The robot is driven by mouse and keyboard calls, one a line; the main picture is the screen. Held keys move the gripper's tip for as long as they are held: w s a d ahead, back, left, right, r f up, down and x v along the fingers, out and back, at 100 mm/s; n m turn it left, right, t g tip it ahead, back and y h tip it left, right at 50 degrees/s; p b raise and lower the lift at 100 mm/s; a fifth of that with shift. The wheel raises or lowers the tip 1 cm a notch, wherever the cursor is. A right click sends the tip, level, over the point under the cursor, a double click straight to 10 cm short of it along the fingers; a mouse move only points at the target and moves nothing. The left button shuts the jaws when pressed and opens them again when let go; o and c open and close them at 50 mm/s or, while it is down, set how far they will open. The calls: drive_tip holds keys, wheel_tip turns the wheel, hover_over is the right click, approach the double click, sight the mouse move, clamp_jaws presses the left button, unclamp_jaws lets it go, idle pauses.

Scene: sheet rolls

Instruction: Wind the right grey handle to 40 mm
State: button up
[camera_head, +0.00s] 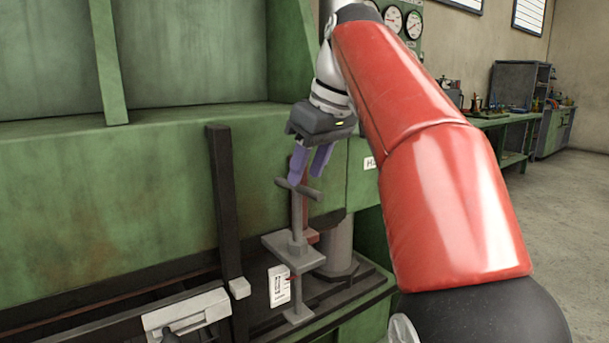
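A grey T-shaped handle (313,194) tops an upright grey spindle (297,216) on the front of the green machine. The spindle passes through a grey bracket plate (292,252). A white scale card (279,286) with a small red pointer stands beside the lower spindle; its reading is too small to make out. My gripper (308,178) points down over the handle, its two purple fingers apart. The left fingertip overlaps the crossbar in the picture; I cannot tell whether it touches. The right finger hangs just above the bar's right half.
A dark upright post (226,200) stands left of the spindle. A pale grey block (186,313) is at the lower left. A grey cylinder (338,246) stands behind the spindle. My red arm covers the right middle. Open floor (556,210) and a green bench (512,128) lie far right.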

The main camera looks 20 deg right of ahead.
sight(296, 192)
drive_tip(key=shift+w+f+n, duration=0.1)
drive_tip(key=shift+w+n, duration=0.3)
drive_tip(key=shift+n, duration=0.1)
drive_tip(key=b+x, duration=0.1)
drive_tip(key=x, duration=0.6)
drive_tip(key=shift+a+f+b, duration=0.2)
drive_tip(key=shift+f+b, duration=0.1)
drive_tip(key=shift+b, duration=0.1)
